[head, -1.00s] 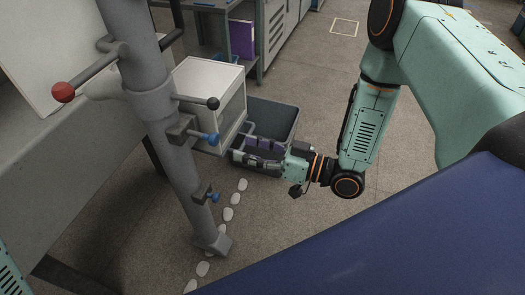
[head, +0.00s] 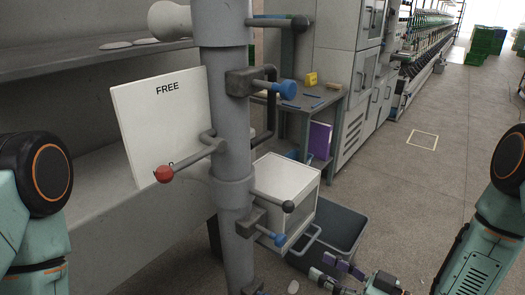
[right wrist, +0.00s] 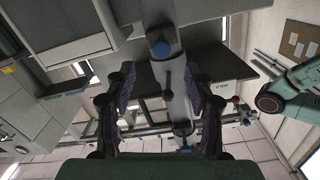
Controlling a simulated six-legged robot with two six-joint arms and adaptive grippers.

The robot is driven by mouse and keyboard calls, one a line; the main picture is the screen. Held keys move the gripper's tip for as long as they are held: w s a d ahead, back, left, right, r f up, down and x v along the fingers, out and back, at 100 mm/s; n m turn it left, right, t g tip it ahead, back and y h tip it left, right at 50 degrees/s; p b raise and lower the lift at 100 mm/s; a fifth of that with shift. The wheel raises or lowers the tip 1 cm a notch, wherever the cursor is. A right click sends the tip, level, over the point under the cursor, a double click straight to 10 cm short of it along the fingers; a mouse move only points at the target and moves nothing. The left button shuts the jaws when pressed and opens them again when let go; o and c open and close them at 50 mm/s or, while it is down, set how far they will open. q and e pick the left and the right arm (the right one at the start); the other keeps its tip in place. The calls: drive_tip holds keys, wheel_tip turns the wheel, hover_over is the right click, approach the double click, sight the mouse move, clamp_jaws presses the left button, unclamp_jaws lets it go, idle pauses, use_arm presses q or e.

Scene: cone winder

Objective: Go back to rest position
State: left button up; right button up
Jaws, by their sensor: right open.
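My right gripper (head: 335,274) shows at the bottom edge of the head view, in front of the dark grey bin (head: 348,222). Part of it is cut off by the frame. In the right wrist view its two purple-padded fingers (right wrist: 162,112) stand wide apart with nothing gripped between them. My right arm shows at the right edge of the head view. My left arm shows at the left edge, but its gripper is out of frame.
A grey post (head: 224,120) with red, black and blue-tipped handles stands close in front. A white board marked FREE (head: 160,125) is left of it, and a white box (head: 287,185) sits behind it. Open floor (head: 400,195) lies to the right.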

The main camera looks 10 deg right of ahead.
drive_tip(key=s+d+f+m+g+h, duration=0.1)
drive_tip(key=s+f+m+g+h, duration=0.25)
drive_tip(key=f, duration=0.35)
drive_tip(key=s+d+f+m+g+h, duration=0.1)
drive_tip(key=s+f+m+g+h, duration=0.1)
drive_tip(key=s+f+h, duration=0.3)
drive_tip(key=s+f+g+h, duration=0.1)
drive_tip(key=s+g+h, duration=0.1)
drive_tip(key=s, duration=0.6)
drive_tip(key=s+d+f+g+h, duration=0.1)
drive_tip(key=s+f+g+h, duration=0.1)
drive_tip(key=s+g, duration=0.3)
drive_tip(key=s+m, duration=0.1)
drive_tip(key=s, duration=0.2)
drive_tip(key=shift+s+d+f, duration=0.15)
drive_tip(key=shift+s+d, duration=0.1)
drive_tip(key=shift+d, duration=0.05)
drive_tip(key=shift+w, duration=0.1)
drive_tip(key=shift+f, duration=0.1)
